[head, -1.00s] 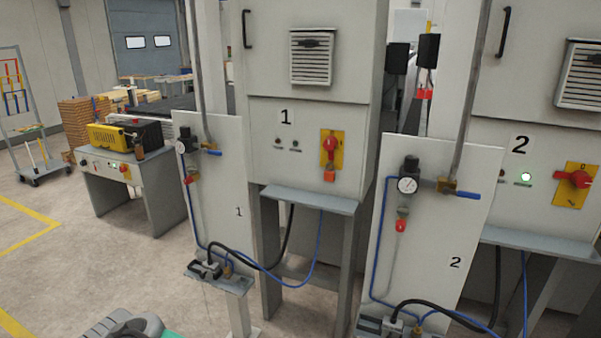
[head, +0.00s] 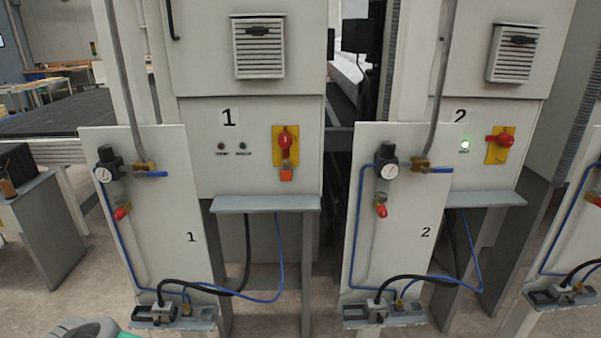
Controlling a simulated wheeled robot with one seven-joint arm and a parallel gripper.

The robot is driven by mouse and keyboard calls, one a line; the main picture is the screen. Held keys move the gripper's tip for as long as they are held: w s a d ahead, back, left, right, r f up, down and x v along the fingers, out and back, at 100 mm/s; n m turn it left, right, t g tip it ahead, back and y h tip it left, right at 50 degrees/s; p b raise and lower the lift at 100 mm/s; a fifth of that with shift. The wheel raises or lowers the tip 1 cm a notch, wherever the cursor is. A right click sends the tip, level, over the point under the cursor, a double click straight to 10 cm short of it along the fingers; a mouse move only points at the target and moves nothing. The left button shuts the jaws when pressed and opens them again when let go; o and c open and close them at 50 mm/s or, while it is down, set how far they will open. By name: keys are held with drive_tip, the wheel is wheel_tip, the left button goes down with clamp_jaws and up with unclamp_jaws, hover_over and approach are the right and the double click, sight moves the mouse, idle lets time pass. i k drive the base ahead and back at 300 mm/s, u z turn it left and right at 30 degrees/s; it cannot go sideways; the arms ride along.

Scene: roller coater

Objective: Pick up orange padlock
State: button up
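The small orange padlock (head: 286,174) hangs below the red rotary switch (head: 286,141) on the yellow plate of cabinet 1. It is at the front of the cabinet, just above a grey shelf (head: 265,203). Whether its shackle is closed is too small to tell. My gripper is not in view; a grey rounded part with a green edge, seemingly mine, shows at the bottom left.
Panel 1 (head: 150,215) with gauge, valve and blue hose stands left of the padlock; panel 2 (head: 400,270) stands to the right. Cables (head: 247,260) hang below the shelf. Cabinet 2's switch (head: 502,140) is on yellow at right. Bare floor shows at the lower left.

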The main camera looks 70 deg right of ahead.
sight(287, 175)
drive_tip(key=z, duration=0.75)
drive_tip(key=i, duration=0.7)
drive_tip(key=z, duration=0.85)
